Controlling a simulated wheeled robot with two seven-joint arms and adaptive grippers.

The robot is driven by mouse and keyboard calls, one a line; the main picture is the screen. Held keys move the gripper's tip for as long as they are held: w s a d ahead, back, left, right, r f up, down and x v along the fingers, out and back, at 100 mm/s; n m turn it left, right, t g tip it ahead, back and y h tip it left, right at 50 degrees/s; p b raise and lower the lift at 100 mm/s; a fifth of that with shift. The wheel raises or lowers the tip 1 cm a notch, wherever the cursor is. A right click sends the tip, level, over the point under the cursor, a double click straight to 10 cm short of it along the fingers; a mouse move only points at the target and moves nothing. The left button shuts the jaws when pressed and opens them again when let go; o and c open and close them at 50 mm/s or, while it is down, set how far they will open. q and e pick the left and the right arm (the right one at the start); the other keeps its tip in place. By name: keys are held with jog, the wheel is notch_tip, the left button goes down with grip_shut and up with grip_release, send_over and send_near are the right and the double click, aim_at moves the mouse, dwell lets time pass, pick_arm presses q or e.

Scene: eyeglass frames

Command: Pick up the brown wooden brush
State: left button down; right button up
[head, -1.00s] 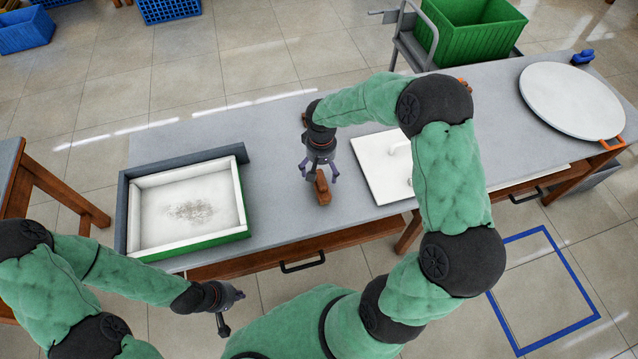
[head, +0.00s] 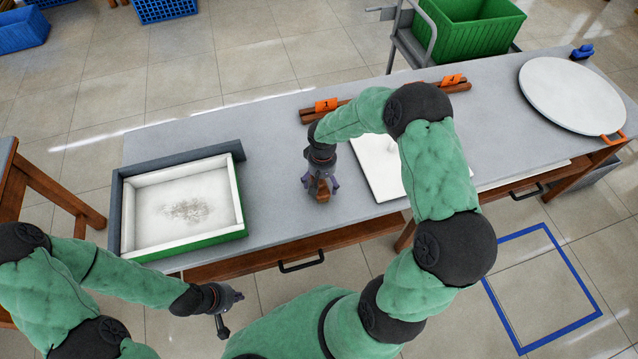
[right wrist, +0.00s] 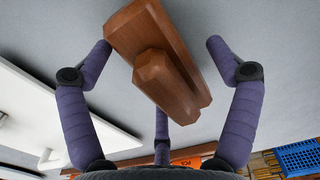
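The brown wooden brush (head: 321,195) lies on the grey table, right of the tray, in the head view. My right gripper (head: 321,188) is above it and partly hides it. In the right wrist view the brush (right wrist: 150,55) sits between the spread purple fingers of my right gripper (right wrist: 160,75). A gap shows between the brush and both side fingers, so the gripper is open. My left gripper (head: 228,310) hangs empty in front of the table's front edge; its finger opening is too small to judge.
A white-lined tray with green sides (head: 245,215) stands on the table's left. A white board (head: 378,165) with a small handle lies right of the brush. A brown wooden rail with orange tags (head: 325,106) runs along the back. A round white disc (head: 572,100) lies far right.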

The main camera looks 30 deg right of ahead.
jog(key=c, duration=1.2)
jog(key=shift+r, duration=0.65)
notch_tip(320, 180, up, 2)
jog(key=shift+r+p, duration=0.2)
jog(key=shift+p, duration=0.5)
jog(key=a+r, duration=0.1)
jog(key=s+a+r+p, duration=0.1)
jog(key=r, duration=0.1)
jog(key=s+a+r, duration=0.1)
jog(key=r, duration=0.1)
jog(key=shift+s+a, duration=0.2)
jog(key=shift+a, duration=0.2)
jog(key=s+a+r+p, duration=0.1)
jog(key=s+a+r, duration=0.3)
jog(key=a, duration=0.3)
jog(key=shift+s+a+r, duration=0.15)
jog(key=shift+s+a, duration=0.2)
jog(key=shift+s, duration=0.45)
